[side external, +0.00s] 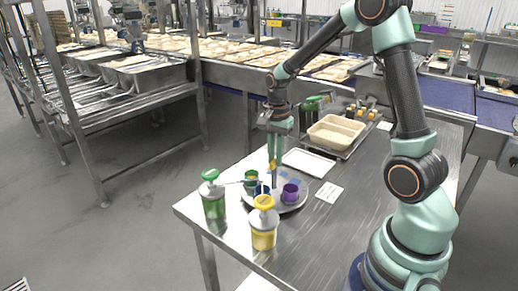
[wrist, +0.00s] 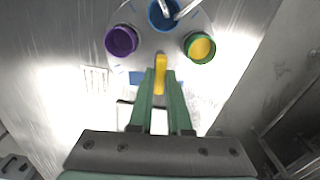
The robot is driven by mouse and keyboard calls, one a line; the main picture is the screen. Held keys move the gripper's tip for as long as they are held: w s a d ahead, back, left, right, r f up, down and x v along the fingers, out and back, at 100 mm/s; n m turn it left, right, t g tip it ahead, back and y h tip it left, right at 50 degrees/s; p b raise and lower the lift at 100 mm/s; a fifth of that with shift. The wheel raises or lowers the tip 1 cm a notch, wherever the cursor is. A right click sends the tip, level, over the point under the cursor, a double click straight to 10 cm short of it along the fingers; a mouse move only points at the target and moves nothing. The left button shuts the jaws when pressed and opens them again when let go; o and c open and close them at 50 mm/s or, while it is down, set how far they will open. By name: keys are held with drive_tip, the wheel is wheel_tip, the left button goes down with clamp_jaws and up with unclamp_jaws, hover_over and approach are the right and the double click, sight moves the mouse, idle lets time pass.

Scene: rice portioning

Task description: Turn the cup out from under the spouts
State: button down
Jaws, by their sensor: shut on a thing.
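A round grey turntable (side external: 290,208) on the steel table carries a purple cup (side external: 290,194), a blue cup (side external: 261,189) and a green cup (side external: 251,178). In the wrist view the blue cup (wrist: 160,17) is under two spout tips (wrist: 178,11). The purple cup (wrist: 122,41) is to its left and looks dark inside. The green cup (wrist: 200,47) is to its right with yellow contents. My gripper (side external: 273,164) is shut on an upright yellow peg (wrist: 160,74) at the turntable's edge. The peg's lower part is partly hidden in the side view.
A green-topped pump bottle (side external: 213,200) and a yellow-topped pump bottle (side external: 264,228) stand close beside the turntable. A white tray (side external: 307,162), a printed card (side external: 329,192) and a beige tub (side external: 335,132) lie beyond. The table's right front is clear.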

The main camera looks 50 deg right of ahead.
drive_tip(key=shift+r+m, duration=0.15)
drive_tip(key=shift+m, duration=0.55)
drive_tip(key=c, duration=0.9)
unclamp_jaws()
drive_tip(key=shift+o, duration=0.2)
wheel_tip(320, 180, up, 12)
